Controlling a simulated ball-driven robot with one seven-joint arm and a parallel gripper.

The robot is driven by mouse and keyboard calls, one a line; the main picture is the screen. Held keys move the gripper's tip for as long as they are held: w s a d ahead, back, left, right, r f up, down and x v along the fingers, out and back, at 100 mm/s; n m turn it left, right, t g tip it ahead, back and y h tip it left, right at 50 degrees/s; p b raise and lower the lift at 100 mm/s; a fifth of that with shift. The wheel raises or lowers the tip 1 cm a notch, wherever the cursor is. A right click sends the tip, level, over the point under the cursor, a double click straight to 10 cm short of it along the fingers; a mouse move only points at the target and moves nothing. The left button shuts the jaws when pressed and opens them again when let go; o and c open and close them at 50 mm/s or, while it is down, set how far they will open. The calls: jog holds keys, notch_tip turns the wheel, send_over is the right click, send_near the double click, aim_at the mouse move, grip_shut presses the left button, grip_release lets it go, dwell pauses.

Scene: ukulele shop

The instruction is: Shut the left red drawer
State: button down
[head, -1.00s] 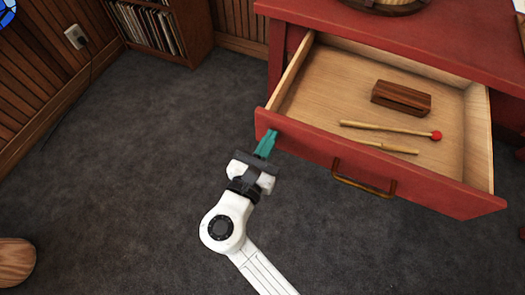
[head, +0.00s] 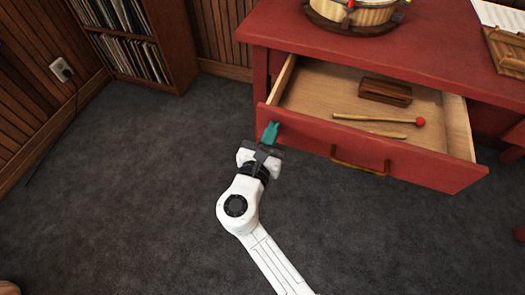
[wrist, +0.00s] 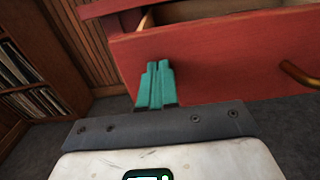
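The red drawer (head: 370,152) stands open, pulled out from the red desk (head: 300,30). Its front panel (wrist: 215,62) fills much of the wrist view. A brass handle (head: 360,166) is fixed to the middle of the front; part of it shows in the wrist view (wrist: 300,74). My gripper (head: 270,132) has teal fingers and is at the left end of the drawer front. In the wrist view the fingers (wrist: 155,82) are together with nothing between them. They overlap the drawer front in both views; I cannot tell whether they touch it.
The drawer holds a wooden block (head: 385,92), a red-tipped mallet (head: 375,119) and a second stick (head: 385,134). A drum (head: 352,14) stands on the desk. A record shelf (head: 125,40) is at the back left. Dark carpet (head: 130,190) left of my arm is clear.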

jog(key=b, duration=0.9)
send_over(297, 85)
jog(key=shift+s+a+f, duration=0.15)
jog(key=shift+s+a, duration=0.05)
jog(key=shift+s, duration=0.15)
jog(key=shift+w+d, duration=0.1)
jog(key=shift+w, duration=0.3)
jog(key=shift+r, duration=0.3)
jog(key=shift+w+d+r, duration=0.1)
